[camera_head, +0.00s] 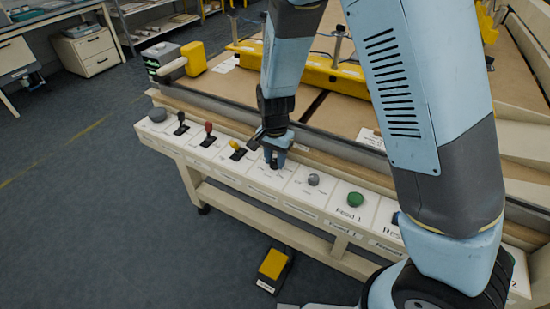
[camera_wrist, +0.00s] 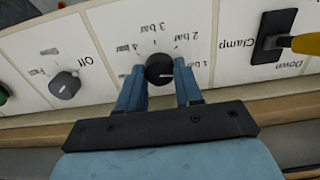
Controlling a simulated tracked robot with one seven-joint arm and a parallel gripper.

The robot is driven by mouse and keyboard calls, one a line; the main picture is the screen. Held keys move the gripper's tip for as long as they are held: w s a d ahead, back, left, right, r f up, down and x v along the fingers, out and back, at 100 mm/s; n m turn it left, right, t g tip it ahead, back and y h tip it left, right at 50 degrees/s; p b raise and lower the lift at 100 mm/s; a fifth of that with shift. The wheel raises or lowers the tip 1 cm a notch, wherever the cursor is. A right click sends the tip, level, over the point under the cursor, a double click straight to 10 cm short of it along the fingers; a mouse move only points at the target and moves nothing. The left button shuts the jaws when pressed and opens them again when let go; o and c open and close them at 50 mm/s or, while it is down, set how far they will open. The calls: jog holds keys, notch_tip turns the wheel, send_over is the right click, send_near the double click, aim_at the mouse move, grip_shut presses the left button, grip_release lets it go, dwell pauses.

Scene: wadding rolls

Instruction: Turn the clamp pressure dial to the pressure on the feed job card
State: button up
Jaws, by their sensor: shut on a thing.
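The clamp pressure dial is a small black knob (camera_wrist: 159,68) on the pale control panel. Labels reading 1 bar to 4 bar run around it, upside down in the wrist view. A pale mark on the knob seems to face the 1 bar side. My gripper (camera_wrist: 160,84) has one finger on each side of the knob and is shut on it. In the head view my gripper (camera_head: 275,161) reaches down to the panel and hides the dial. A white card (camera_head: 372,138) lies on the table behind; its writing is too small to read, so I cannot tell if it is the feed job card.
A yellow-handled Clamp lever (camera_wrist: 283,40) is beside the dial. A grey knob (camera_wrist: 65,85) marked Off is on its other side. A green button (camera_head: 355,199) and red lever (camera_head: 208,134) share the panel. A yellow pedal (camera_head: 273,264) is on the floor.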

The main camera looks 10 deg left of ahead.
jog(key=shift+n, duration=0.4)
jog(key=n, duration=1.4)
jog(key=shift+n, duration=2.5)
jog(key=o, duration=1)
jog(key=shift+o, duration=0.2)
